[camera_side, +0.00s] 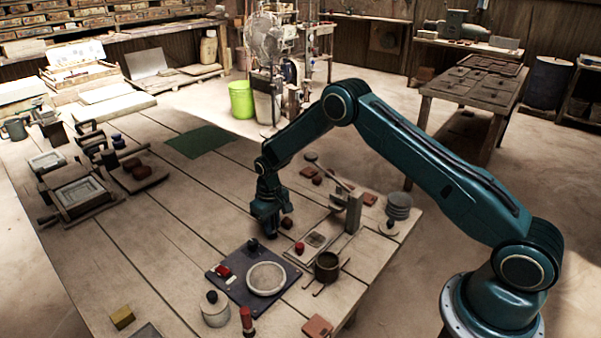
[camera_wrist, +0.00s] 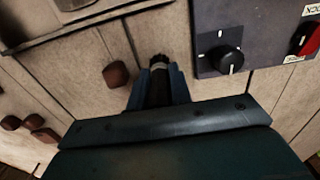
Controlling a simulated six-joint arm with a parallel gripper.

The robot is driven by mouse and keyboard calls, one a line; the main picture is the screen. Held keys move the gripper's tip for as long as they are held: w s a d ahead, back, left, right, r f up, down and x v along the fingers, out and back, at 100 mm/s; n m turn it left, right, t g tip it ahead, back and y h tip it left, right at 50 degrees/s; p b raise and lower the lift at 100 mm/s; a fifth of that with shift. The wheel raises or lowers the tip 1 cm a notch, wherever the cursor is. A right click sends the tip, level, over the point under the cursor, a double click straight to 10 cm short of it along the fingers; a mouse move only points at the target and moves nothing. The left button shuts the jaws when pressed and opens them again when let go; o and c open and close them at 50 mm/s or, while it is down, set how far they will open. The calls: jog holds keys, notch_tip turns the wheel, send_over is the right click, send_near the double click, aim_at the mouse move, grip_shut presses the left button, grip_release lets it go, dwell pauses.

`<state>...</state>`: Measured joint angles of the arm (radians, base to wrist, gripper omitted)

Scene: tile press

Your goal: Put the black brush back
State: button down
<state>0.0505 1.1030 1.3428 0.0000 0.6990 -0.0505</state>
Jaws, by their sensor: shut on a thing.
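My gripper (camera_side: 271,222) is low over the middle of the table, left of the small press and just behind the dark control panel (camera_side: 247,291). In the wrist view my gripper (camera_wrist: 160,76) has its two blue fingers closed on a black handle with a pale band, which I take for the black brush (camera_wrist: 158,93). The brush's lower end is hidden, and I cannot tell whether it touches the table. In the side view the brush cannot be told apart from the dark gripper.
The panel carries a black knob (camera_wrist: 230,62) and a red switch (camera_wrist: 306,38), close right of the fingers in the wrist view. A brown block (camera_wrist: 116,74) lies to their left. A pot (camera_side: 327,266) stands right of the panel.

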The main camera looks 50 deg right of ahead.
jog(key=shift+f, duration=0.25)
jog(key=c, duration=1.3)
grip_release()
notch_tip(320, 180, up, 11)
jog(key=shift+r, duration=0.6)
